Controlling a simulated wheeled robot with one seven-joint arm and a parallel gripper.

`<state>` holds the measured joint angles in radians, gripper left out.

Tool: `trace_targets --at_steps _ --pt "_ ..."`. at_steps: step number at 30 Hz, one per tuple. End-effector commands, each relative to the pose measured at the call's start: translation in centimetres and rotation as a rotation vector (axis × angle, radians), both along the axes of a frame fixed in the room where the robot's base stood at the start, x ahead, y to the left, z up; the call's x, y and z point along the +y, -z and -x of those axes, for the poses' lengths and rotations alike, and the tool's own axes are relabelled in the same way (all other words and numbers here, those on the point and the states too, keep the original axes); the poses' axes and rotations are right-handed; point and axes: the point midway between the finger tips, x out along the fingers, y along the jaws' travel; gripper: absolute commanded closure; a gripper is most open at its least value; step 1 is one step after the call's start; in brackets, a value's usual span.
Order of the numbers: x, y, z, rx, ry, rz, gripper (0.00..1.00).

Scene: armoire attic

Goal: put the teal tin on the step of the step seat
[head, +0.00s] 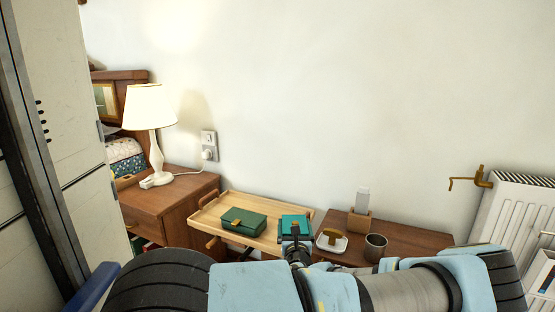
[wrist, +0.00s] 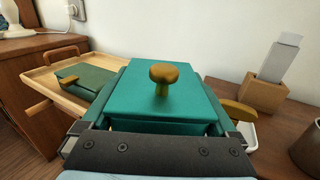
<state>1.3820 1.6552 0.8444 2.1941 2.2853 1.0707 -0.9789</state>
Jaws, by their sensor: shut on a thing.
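The teal tin (wrist: 130,95) is a box with a flat lid and a round brass-coloured knob. It fills the middle of the wrist view and also shows in the head view (head: 296,223). My gripper (wrist: 160,130) is shut on the tin, with a finger at each side of it. In the head view my gripper (head: 295,240) is partly hidden by my arm. The tin is in front of the gap between the tray stand and the brown table; I cannot tell its height above them. I cannot make out a step seat in either view.
A light wooden tray stand (head: 205,222) holds a dark green box (head: 245,218). A brown table (head: 425,243) at right bears a white dish (head: 342,246), a grey mug (head: 376,247) and a wooden holder (head: 360,222). A lamp (head: 150,108) stands on a cabinet (head: 165,210); a radiator (head: 520,215) is far right.

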Motion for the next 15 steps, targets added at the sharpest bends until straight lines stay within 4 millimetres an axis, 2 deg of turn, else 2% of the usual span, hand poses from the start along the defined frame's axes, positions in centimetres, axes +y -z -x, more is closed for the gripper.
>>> trace_targets --at_steps 1,3,6,14,15 --pt "3.1 0.6 0.0 0.002 -0.005 -0.013 0.85" --pt "6.0 1.2 0.2 0.001 0.001 -0.011 0.85" --pt "9.2 1.9 0.7 0.002 0.005 -0.007 0.85" --pt "15.5 3.3 2.4 0.0 -0.002 -0.003 0.85" --pt "15.6 2.5 2.6 -0.001 -0.001 0.003 0.85"
